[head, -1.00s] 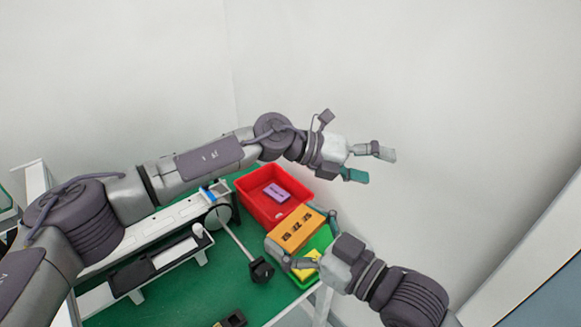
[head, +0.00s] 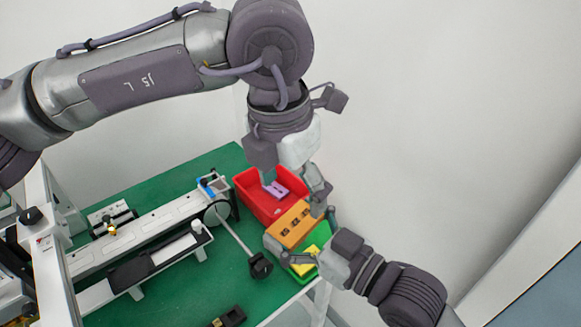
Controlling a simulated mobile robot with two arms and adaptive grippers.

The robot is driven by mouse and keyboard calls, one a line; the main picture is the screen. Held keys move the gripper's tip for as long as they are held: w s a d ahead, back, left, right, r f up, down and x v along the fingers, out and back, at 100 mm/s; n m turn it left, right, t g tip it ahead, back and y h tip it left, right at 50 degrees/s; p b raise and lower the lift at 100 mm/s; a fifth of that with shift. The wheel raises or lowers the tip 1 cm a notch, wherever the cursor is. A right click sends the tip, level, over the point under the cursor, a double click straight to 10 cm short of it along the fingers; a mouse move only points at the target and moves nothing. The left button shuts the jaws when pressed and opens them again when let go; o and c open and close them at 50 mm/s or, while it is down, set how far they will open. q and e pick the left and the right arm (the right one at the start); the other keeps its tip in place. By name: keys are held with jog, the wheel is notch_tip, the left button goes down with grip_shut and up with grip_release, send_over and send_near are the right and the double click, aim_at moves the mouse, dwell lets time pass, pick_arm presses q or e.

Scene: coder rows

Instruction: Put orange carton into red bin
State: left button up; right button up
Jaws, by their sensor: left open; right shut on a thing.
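The orange carton (head: 291,225) has dark markings on its upper face and is held between the fingers of my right gripper (head: 309,239), beside the red bin and above the green bin. The red bin (head: 243,188) stands at the back right of the green table, with a purple block (head: 276,189) in it. My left gripper (head: 294,193) is open and points down over the red bin's right side, close to the carton's far end. Its fingers hide part of the bin. I cannot tell whether it touches the carton.
A green bin (head: 325,233) with a yellow thing (head: 305,262) in it stands in front of the red bin. A long white machine (head: 150,232) with a dark-ended rod fills the table's left and middle. A dark block (head: 229,317) lies at the front.

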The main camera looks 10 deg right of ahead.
aim_at(297, 223)
pick_arm(q)
jog(key=f, duration=0.5)
jog(key=d+f, duration=0.1)
jog(key=f, duration=0.1)
jog(key=shift+w+f, duration=0.35)
jog(key=shift+f, duration=0.05)
jog(key=c, duration=1.3)
pick_arm(e)
jog(key=o, duration=0.8)
jog(key=shift+c, duration=0.2)
